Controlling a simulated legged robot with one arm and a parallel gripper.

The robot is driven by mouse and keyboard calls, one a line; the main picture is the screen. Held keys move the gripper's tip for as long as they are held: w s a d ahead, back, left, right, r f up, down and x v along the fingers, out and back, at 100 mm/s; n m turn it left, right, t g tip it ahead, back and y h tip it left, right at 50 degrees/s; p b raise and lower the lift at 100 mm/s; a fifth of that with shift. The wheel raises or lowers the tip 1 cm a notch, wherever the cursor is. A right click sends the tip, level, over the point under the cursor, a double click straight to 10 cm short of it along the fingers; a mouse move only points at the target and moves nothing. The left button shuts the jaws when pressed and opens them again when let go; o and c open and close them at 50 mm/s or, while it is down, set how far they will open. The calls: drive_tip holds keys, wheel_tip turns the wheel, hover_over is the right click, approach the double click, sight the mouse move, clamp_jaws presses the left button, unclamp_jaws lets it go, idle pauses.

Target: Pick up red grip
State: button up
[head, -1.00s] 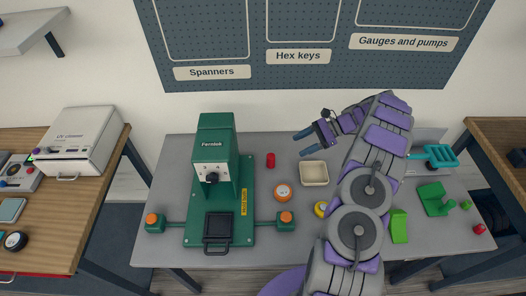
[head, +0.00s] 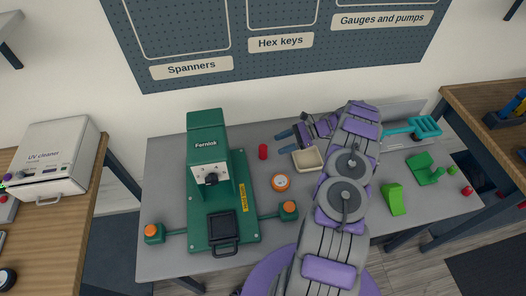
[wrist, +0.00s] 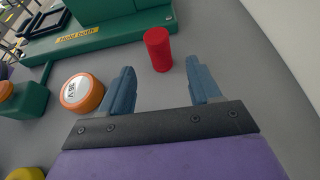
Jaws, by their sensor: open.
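The red grip (head: 263,152), a small red cylinder, stands upright on the grey bench to the right of the green Fernlok machine. In the wrist view the red grip (wrist: 158,49) is just beyond the fingertips, roughly centred between them. My gripper (head: 281,142) is open and empty, to the right of the red grip, with its fingers pointing left towards it. In the wrist view my gripper (wrist: 160,70) shows both blue fingers apart, with a gap between them and the red grip.
The green machine (head: 208,170) stands left of the red grip. An orange round piece (head: 281,182) lies nearer the bench front, and a cream tray (head: 308,159) sits by my gripper. Green parts (head: 393,199) and a red knob (head: 467,190) are at the right. The pegboard (head: 290,50) is behind.

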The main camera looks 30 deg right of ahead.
sight(259, 157)
drive_tip(key=x, duration=0.4)
drive_tip(key=shift+a+f+b, duration=0.1)
drive_tip(key=shift+a+b, duration=0.2)
drive_tip(key=shift+a, duration=0.1)
drive_tip(key=shift+w+a+f, duration=0.1)
drive_tip(key=shift+w+f, duration=0.15)
drive_tip(key=shift+f, duration=0.1)
drive_tip(key=x, duration=0.2)
drive_tip(key=b+x, duration=0.1)
drive_tip(key=x, duration=0.2)
drive_tip(key=shift+a+r, duration=0.2)
drive_tip(key=shift+a, duration=0.25)
drive_tip(key=shift+s, duration=0.1)
drive_tip(key=shift+d, duration=0.2)
drive_tip(key=shift+d, duration=0.2)
drive_tip(key=shift+c, duration=1.4)
drive_tip(key=shift+a, duration=0.3)
drive_tip(key=c, duration=0.6)
drive_tip(key=shift+d, duration=0.1)
drive_tip(key=shift+c, duration=0.8)
